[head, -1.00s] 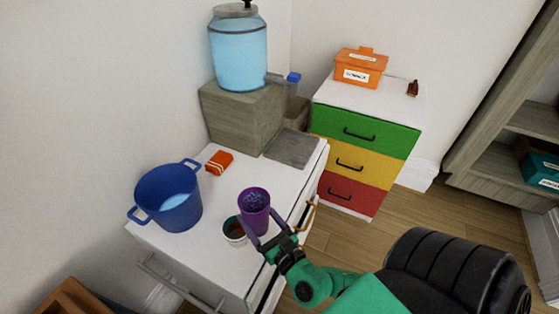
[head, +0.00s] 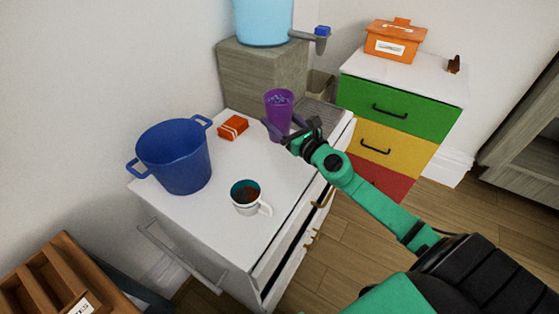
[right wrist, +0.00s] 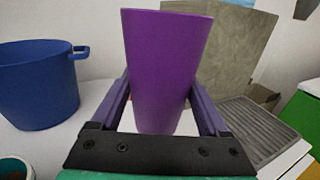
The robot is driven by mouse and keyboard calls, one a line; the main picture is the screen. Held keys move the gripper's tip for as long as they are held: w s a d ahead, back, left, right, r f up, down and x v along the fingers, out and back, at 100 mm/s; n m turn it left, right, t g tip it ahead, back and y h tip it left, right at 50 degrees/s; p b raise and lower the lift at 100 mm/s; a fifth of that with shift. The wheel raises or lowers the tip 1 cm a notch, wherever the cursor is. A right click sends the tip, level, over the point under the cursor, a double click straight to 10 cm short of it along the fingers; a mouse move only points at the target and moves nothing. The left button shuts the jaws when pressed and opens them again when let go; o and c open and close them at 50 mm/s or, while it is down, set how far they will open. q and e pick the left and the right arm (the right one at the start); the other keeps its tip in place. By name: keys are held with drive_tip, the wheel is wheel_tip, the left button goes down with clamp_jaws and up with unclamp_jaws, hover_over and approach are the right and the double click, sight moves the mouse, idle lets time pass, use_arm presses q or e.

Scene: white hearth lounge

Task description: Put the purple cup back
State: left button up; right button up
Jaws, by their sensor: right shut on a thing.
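The purple cup (head: 279,113) is upright between the fingers of my right gripper (head: 286,132), which is shut on it. The cup shows something bluish and purple inside. In the right wrist view the purple cup (right wrist: 165,70) fills the middle, with a finger of the right gripper (right wrist: 160,112) on each side. It is over the far part of the white cabinet top (head: 215,225), near the grey ribbed tray (head: 322,115). I cannot tell whether its base touches the top. My left gripper is not in view.
On the cabinet top stand a blue pot (head: 175,160), an orange packet (head: 233,127) and a white mug (head: 247,200) with brown contents. A water dispenser (head: 263,20) stands on a grey block (head: 262,75) behind. A coloured drawer unit (head: 395,110) is at the right.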

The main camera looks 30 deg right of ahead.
wheel_tip(320, 180, down, 9)
drive_tip(key=b, duration=0.6)
drive_tip(key=shift+f, duration=0.15)
drive_tip(key=shift+r, duration=0.2)
drive_tip(key=shift+f, duration=0.15)
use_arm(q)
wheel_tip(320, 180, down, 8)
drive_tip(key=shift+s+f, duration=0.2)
use_arm(e)
drive_tip(key=o, duration=1.5)
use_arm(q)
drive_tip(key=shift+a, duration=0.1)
use_arm(e)
drive_tip(key=shift+s, duration=0.1)
drive_tip(key=s+b, duration=0.1)
drive_tip(key=s, duration=0.2)
drive_tip(key=s+d+b, duration=0.1)
drive_tip(key=s, duration=0.3)
drive_tip(key=s+b, duration=0.2)
drive_tip(key=s, duration=0.2)
drive_tip(key=shift+s+d, duration=0.15)
drive_tip(key=shift+d, duration=0.15)
drive_tip(key=shift+s, duration=0.2)
drive_tip(key=shift+r, duration=0.2)
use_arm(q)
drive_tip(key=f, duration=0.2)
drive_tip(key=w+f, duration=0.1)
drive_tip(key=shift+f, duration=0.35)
